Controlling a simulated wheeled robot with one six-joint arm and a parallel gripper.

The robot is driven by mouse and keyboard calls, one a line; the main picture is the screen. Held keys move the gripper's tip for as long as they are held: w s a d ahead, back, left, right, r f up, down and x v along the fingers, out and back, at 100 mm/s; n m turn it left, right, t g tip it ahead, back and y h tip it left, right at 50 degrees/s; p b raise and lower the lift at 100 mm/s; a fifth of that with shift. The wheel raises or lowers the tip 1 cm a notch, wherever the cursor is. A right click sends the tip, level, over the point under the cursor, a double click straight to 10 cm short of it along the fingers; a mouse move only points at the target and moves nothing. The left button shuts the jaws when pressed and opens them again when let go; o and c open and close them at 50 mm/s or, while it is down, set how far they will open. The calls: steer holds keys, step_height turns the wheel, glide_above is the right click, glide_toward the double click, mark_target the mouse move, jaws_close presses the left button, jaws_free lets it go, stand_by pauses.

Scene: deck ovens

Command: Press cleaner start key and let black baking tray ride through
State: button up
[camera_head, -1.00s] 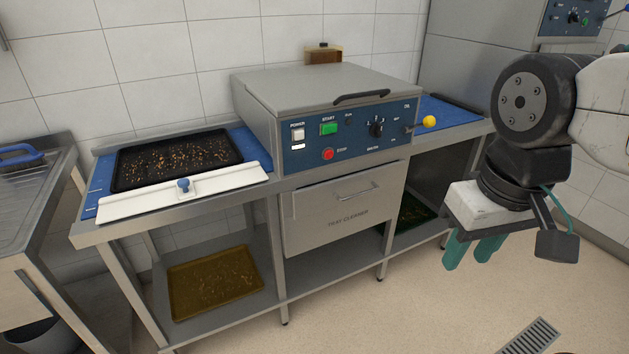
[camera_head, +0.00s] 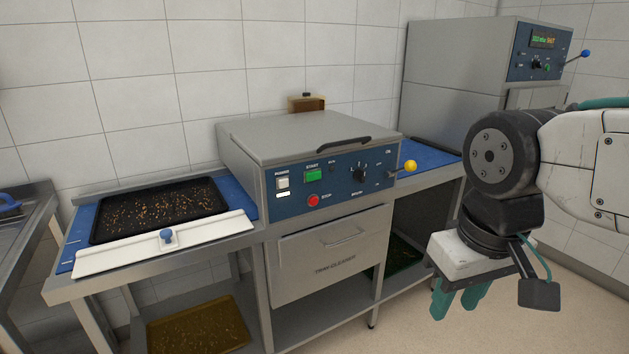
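The tray cleaner (camera_head: 300,150) stands in the middle, with its green START key (camera_head: 313,175) on the blue front panel. A white POWER switch (camera_head: 283,183) sits left of it and a red STOP button (camera_head: 313,200) below it. The black baking tray (camera_head: 160,208), strewn with brown crumbs, lies flat on the blue infeed belt left of the cleaner. A white bar with a blue knob (camera_head: 166,238) lies along its front edge. My gripper (camera_head: 456,302) hangs at the right, in front of the bench and well away from the panel. Its teal fingers are slightly apart and empty.
A yellow ball-ended lever (camera_head: 410,166) sticks out at the panel's right end. A brown tray (camera_head: 198,325) and a green tray (camera_head: 402,255) lie on the lower shelf. An oven (camera_head: 455,90) stands behind right.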

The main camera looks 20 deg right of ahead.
jaws_close()
stand_by(1.9)
